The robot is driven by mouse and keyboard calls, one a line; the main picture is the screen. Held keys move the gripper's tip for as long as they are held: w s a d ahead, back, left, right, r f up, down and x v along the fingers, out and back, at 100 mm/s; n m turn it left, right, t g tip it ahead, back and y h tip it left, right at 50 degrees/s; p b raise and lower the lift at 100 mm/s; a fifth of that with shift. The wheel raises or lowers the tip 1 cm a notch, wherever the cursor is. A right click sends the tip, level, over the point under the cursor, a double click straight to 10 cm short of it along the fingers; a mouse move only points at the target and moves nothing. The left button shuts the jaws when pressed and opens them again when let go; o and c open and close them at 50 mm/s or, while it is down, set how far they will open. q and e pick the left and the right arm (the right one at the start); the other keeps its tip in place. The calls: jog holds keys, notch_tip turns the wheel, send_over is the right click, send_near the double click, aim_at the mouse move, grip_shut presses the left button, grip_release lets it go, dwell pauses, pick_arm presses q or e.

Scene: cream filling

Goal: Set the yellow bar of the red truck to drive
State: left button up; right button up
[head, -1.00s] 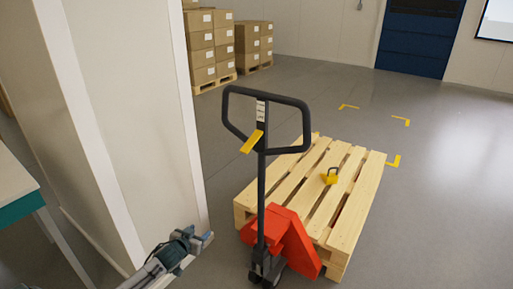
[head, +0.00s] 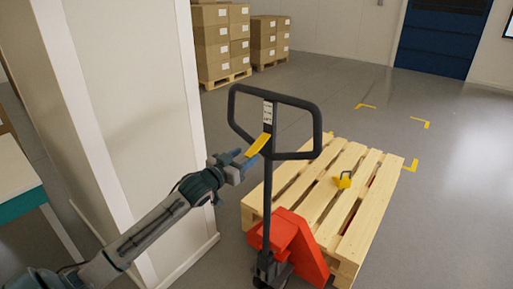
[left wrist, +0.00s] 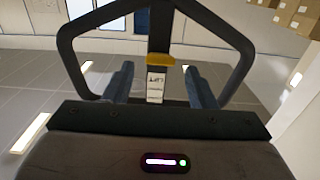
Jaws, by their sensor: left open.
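The red truck (head: 300,243) stands at the near end of the wooden pallet, with a tall black steering handle (head: 316,125) ending in a loop. The yellow bar (head: 258,145) sticks out slantwise from the handle stem, low inside the loop. It also shows in the left wrist view (left wrist: 160,60), just beyond and between the fingertips. My left gripper (head: 239,164) is open and empty, close to the yellow bar's lower left end in the head view. Whether it touches the bar, I cannot tell. My right gripper is not in view.
A white wall corner (head: 140,110) stands close on the left, beside my left arm. Stacked cartons (head: 220,40) stand at the back. Yellow floor marks (head: 411,165) lie on the open floor at right.

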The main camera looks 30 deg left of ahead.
aim_at(252, 151)
pick_arm(q)
jog(key=w, duration=0.5)
jog(key=shift+w+d, duration=0.2)
jog(key=shift+w, duration=0.1)
jog(key=shift+w+p, duration=0.3)
jog(key=shift+w, duration=0.25)
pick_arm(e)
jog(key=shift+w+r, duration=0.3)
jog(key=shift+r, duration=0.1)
